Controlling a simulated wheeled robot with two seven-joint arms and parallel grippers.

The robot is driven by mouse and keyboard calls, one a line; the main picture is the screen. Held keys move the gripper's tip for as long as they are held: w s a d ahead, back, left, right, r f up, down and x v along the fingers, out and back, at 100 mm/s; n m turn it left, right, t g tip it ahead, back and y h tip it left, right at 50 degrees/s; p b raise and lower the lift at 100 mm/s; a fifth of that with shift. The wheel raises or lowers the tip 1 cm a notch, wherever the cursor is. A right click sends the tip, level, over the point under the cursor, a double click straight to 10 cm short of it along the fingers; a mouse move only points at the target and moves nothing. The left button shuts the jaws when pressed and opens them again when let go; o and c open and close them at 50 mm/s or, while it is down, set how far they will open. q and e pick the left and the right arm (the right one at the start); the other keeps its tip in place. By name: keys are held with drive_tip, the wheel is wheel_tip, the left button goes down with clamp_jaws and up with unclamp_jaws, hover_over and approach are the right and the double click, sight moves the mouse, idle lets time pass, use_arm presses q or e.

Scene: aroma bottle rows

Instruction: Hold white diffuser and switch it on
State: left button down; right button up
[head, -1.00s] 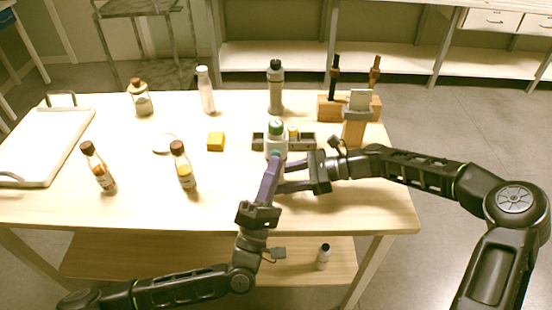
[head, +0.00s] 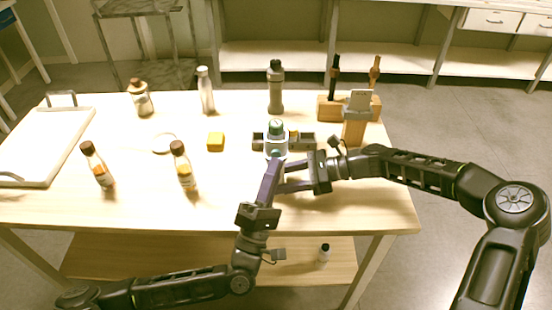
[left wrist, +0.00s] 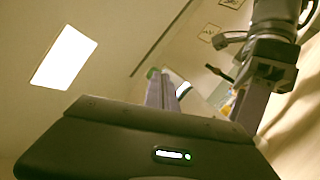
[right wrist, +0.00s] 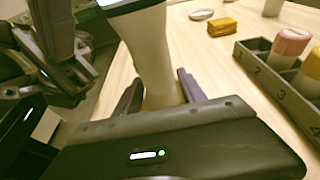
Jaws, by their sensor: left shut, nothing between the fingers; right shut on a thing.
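The white diffuser (head: 277,146) with a green top is near the middle of the table's front half, in front of a grey numbered rack. My right gripper (head: 286,174) comes in from the right and is shut on it. In the right wrist view the pale diffuser body (right wrist: 150,55) stands between the purple fingers. My left gripper (head: 273,165) is shut and empty, its fingertips close to the front of the diffuser. I cannot tell whether they touch it. In the left wrist view its fingers (left wrist: 161,92) are together, with a bit of green beside their tips.
The grey rack (head: 304,143) holds small bottles. A yellow block (head: 215,141), brown-capped bottles (head: 184,168) and a white tray (head: 40,145) are to the left. A wooden stand (head: 353,130) is at the right. A grey bottle (head: 275,88) stands behind the rack.

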use_arm(q)
drive_tip(key=shift+s, duration=0.1)
use_arm(e)
drive_tip(key=shift+f, duration=0.1)
drive_tip(key=o, duration=1)
use_arm(q)
drive_tip(key=s, duration=0.5)
drive_tip(key=shift+s, duration=0.35)
use_arm(e)
drive_tip(key=shift+o, duration=0.2)
drive_tip(key=v, duration=1.2)
